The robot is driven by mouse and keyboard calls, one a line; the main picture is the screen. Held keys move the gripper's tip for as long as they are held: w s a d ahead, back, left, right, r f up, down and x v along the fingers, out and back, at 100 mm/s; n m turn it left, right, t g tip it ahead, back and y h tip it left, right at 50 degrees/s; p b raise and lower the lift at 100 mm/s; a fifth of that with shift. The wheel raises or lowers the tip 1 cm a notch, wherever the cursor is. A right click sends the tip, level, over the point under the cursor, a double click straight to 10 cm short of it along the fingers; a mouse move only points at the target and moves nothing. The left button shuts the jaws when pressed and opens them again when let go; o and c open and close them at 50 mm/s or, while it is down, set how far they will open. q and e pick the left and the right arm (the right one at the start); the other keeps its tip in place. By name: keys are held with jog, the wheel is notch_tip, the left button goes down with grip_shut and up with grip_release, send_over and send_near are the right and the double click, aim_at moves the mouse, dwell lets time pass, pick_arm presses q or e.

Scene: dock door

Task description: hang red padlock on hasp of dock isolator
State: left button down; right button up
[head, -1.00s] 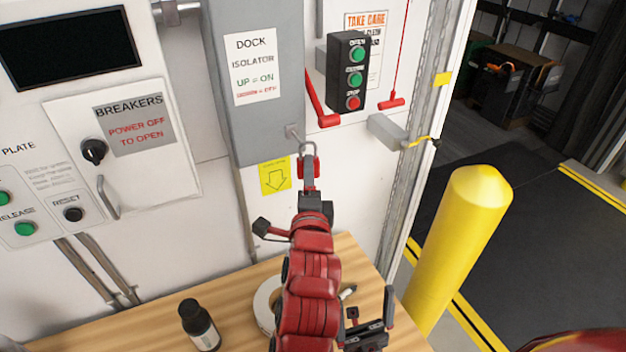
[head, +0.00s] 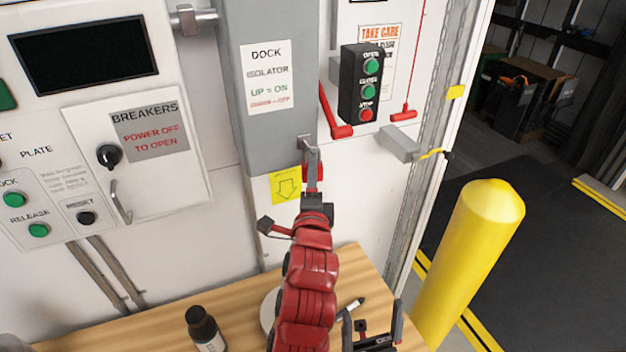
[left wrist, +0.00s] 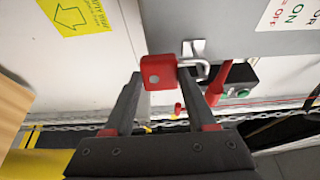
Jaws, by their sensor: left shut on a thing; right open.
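The grey dock isolator box (head: 248,140) is on the wall, with its red lever (head: 338,122) pointing down at its right side. Its small metal hasp (head: 306,142) sticks out at the lower right corner and also shows in the left wrist view (left wrist: 193,47). My left gripper (head: 313,192) is shut on the red padlock (left wrist: 158,73) just below the hasp. The padlock's shackle (left wrist: 203,72) points toward the hasp and is very close to it; I cannot tell whether it passes through. My right gripper (head: 372,337) is open and empty at the bottom, over the bench edge.
A wooden bench (head: 250,310) holds a black bottle (head: 203,328), a white round object (head: 268,308) and a pen (head: 350,307). A black button box (head: 362,85) hangs right of the isolator. A yellow bollard (head: 480,250) stands at the right. A breaker cabinet (head: 150,160) is at left.

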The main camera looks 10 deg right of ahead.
dwell(0.3)
pick_arm(q)
jog(key=shift+c, duration=0.6)
grip_release()
jog(key=shift+s, duration=0.1)
